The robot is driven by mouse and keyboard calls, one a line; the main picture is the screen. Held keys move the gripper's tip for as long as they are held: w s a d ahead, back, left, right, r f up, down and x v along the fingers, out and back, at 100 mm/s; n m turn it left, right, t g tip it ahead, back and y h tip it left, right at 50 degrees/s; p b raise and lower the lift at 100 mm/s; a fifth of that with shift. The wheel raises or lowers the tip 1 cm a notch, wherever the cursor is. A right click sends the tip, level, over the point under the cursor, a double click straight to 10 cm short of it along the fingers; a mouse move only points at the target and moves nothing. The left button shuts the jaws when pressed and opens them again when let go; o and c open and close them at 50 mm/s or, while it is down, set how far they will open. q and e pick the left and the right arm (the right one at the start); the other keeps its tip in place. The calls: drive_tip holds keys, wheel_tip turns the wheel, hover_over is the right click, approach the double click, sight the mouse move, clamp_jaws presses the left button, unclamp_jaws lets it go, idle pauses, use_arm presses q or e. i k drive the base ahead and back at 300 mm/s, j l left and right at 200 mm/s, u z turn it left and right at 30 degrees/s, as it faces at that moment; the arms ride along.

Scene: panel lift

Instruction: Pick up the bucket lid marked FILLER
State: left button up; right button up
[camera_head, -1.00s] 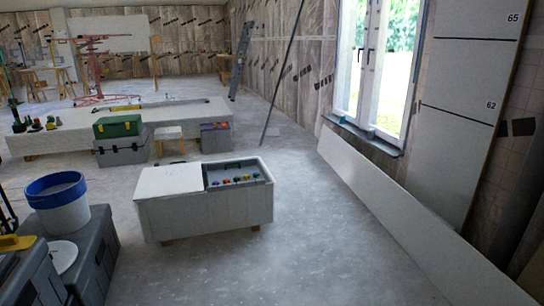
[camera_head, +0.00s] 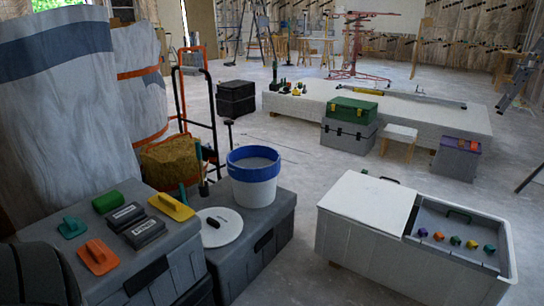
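A round white lid (camera_head: 224,236) lies on a grey toolbox (camera_head: 268,228), to the left of a white bucket (camera_head: 252,190) with a blue band and open top. Neither of my grippers is in view.
A nearer grey case (camera_head: 172,262) at left carries orange, teal, green and yellow hand tools and two dark blocks. A white chest (camera_head: 362,202) with an open compartment of coloured knobs stands at right. A hand truck (camera_head: 212,130) stands behind. Floor between toolbox and chest is clear.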

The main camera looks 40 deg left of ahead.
sight(222, 226)
drive_tip(key=i+u, duration=0.25)
drive_tip(key=i, duration=0.55)
drive_tip(key=i+u, duration=0.3)
drive_tip(key=i, duration=0.5)
drive_tip(key=i+z, duration=0.1)
drive_tip(key=z, duration=0.4)
drive_tip(key=i+z, duration=0.1)
drive_tip(key=z, duration=0.4)
drive_tip(key=i+j+z, duration=0.1)
drive_tip(key=z, duration=5.9)
